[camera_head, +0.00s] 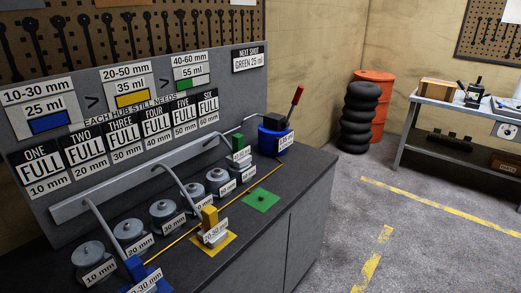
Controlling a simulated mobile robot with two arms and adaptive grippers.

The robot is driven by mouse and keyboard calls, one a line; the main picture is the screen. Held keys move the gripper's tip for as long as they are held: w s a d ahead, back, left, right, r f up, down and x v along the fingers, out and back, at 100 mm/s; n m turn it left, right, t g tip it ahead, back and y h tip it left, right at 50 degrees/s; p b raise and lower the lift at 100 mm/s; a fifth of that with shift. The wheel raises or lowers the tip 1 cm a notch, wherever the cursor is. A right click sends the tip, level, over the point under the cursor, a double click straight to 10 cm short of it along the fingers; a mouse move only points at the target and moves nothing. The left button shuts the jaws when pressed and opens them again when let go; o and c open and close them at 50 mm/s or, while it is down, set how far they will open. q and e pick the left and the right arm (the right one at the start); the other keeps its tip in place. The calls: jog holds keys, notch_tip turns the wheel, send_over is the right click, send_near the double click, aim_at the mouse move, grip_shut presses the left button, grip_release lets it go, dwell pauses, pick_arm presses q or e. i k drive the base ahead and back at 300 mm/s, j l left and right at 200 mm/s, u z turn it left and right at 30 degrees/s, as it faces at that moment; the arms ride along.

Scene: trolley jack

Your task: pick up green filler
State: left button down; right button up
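The green filler (239,144) is a green block-shaped tool with a white label below it. It stands at the far end of the workbench, by the farthest grey hubs and left of a blue pot. A green square mat (261,200) lies bare on the bench top, nearer and to the right of it. The yellow filler (210,220) stands on a yellow mat, and the blue filler (138,272) is at the lower edge. Neither of my grippers is in view.
Several grey labelled hubs (163,214) line the bench under curved pipes. The blue pot (274,138) has a red-handled lever. A sign panel (75,92) stands behind. A yellow line runs along the bench in front of the hubs. Open floor (330,225) lies right of the bench.

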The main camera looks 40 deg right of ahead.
aim_at(240, 157)
jog(key=z, duration=1.05)
jog(key=i+l, duration=0.1)
